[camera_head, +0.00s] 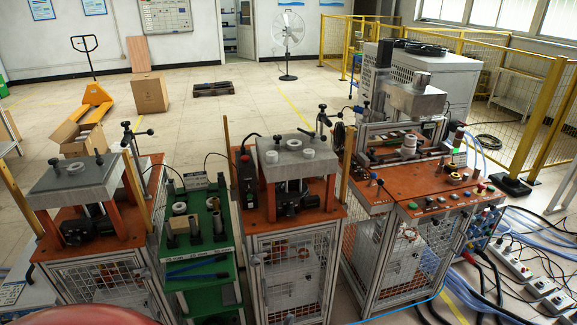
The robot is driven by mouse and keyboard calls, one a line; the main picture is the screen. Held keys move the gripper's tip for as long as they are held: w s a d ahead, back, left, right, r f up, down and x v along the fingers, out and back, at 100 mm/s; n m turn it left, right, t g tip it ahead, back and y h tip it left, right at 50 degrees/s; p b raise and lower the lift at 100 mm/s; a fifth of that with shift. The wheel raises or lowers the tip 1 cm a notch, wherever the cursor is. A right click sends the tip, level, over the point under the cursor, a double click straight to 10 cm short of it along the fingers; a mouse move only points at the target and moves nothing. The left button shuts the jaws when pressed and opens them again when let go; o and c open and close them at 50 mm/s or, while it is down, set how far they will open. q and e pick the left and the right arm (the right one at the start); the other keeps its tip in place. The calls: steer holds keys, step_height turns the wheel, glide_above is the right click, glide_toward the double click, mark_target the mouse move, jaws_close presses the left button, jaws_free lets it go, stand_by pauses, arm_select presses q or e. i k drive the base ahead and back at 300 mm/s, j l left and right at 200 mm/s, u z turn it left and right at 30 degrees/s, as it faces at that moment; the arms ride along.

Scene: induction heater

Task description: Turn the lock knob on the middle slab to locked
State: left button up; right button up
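The middle slab (318,166) is a grey plate on orange posts, on the middle machine with an orange top. It carries pale round pieces and small dark fittings. A small dark knob (277,139) shows near its back left. A black-knobbed lever fitting (322,118) stands at its back right. I cannot tell which of these is the lock knob, or whether it is locked. Neither of my grippers is in view.
A similar machine with a grey slab (62,183) stands at the left. A green cart (198,262) is between the two. A larger orange-topped machine (440,187) is at the right. Cables and power strips (513,263) lie on the floor at the far right.

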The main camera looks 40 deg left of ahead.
mark_target(276, 138)
steer(key=i+j+u, duration=0.2)
steer(key=u, duration=1.3)
